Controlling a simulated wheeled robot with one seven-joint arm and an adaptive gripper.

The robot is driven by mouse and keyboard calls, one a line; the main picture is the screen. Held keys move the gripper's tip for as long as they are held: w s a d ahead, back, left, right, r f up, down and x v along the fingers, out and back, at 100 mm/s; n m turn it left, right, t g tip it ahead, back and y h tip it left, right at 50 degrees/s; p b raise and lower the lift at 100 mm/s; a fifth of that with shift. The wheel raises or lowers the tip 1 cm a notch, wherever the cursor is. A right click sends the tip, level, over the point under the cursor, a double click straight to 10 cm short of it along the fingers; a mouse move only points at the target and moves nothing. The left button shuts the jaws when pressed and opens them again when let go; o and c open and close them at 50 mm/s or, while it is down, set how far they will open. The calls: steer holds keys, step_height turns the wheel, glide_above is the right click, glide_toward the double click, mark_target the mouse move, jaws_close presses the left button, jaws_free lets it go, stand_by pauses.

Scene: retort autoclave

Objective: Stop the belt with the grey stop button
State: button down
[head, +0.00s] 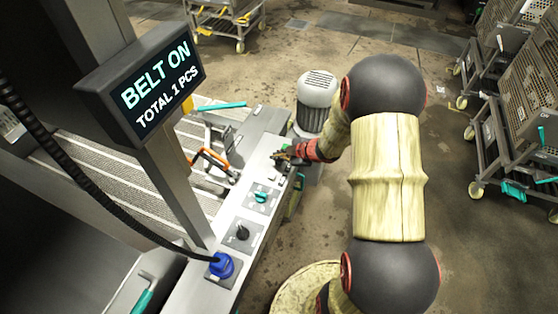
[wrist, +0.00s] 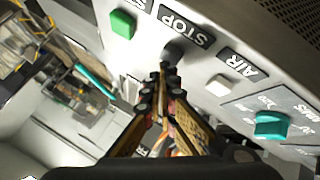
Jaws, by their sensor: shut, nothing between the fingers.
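The grey stop button (wrist: 173,50) sits on the metal panel beside the STOP label (wrist: 185,25) in the wrist view. My gripper (wrist: 165,72) is shut and empty, its tips right at the button and partly covering it; I cannot tell whether they touch it. In the head view my gripper (head: 284,156) is at the far end of the control panel (head: 232,217), and the stop button cannot be made out there. The display (head: 150,85) reads BELT ON, TOTAL 1 PCS. The belt (head: 105,190) lies left of the panel.
A green button (wrist: 123,24) and a white button (wrist: 219,87) by the AIR label flank the stop button. A teal knob (wrist: 271,124) is further right. A black knob (head: 242,232) and a blue plug (head: 221,265) are nearer on the panel. Wheeled racks (head: 510,110) stand right.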

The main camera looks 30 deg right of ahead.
mark_target(278, 162)
steer(key=shift+f, duration=0.55)
stand_by(0.4)
steer(key=shift+r, duration=0.15)
stand_by(0.3)
steer(key=shift+r+p, duration=0.8)
steer(key=shift+r, duration=0.1)
step_height(278, 162, up, 5)
steer(key=p, duration=0.5)
stand_by(0.5)
